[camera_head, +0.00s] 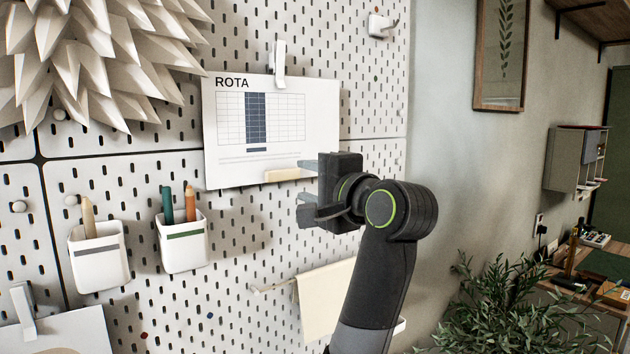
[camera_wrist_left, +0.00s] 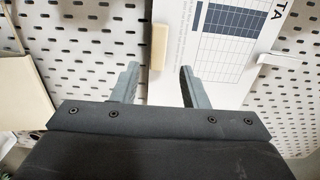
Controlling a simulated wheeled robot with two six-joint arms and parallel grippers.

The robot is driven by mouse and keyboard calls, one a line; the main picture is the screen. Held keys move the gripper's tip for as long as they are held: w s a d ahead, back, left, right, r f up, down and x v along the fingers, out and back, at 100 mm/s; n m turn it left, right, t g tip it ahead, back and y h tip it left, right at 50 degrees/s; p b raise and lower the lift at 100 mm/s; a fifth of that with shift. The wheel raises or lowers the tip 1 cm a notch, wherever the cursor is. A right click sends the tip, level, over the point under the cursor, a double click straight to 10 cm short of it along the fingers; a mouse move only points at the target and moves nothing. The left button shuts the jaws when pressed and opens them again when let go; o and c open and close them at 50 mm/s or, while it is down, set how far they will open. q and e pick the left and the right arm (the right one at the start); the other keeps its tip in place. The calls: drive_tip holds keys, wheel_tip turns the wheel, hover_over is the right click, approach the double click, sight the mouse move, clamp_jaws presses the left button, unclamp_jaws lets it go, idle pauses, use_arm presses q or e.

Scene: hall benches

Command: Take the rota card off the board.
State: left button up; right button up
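The rota card (camera_head: 272,140), white with "ROTA" and a blue-and-white grid, hangs on the white pegboard under a white clip (camera_head: 279,62) at its top edge. A pale tan tab (camera_head: 288,175) sits at its lower edge. My left gripper (camera_head: 306,187) is in front of the card's lower right part, fingers apart and with nothing seen between them. In the left wrist view the open fingers (camera_wrist_left: 159,74) point towards the tan tab (camera_wrist_left: 159,46) and the card (camera_wrist_left: 228,50). I cannot tell whether a finger touches the card. My right gripper is not in view.
Two white cups (camera_head: 98,257) (camera_head: 183,243) with pencils hang at the lower left. A cream cloth (camera_head: 325,298) hangs on a rail below my gripper. A spiky paper ornament (camera_head: 95,60) fills the upper left. A leafy plant (camera_head: 520,310) stands at the lower right.

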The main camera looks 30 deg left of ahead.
sight(285, 177)
use_arm(q)
drive_tip(key=x, duration=0.3)
drive_tip(key=shift+w+a+p, duration=0.1)
drive_tip(key=shift+a+p, duration=0.2)
drive_tip(key=shift+p, duration=0.1)
drive_tip(key=shift+w+a+p, duration=0.3)
drive_tip(key=shift+w+a, duration=0.05)
drive_tip(key=shift+a, duration=0.2)
drive_tip(key=shift+x, duration=1.05)
drive_tip(key=shift+w+a+f+p, duration=0.1)
drive_tip(key=shift+w+a+p, duration=0.1)
drive_tip(key=shift+a+p, duration=0.15)
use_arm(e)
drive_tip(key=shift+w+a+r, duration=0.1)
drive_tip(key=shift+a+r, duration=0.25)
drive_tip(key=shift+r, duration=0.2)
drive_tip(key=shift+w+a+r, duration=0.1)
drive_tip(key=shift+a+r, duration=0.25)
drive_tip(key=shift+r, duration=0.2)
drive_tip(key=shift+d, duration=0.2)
use_arm(q)
clamp_jaws()
drive_tip(key=shift+f, duration=0.1)
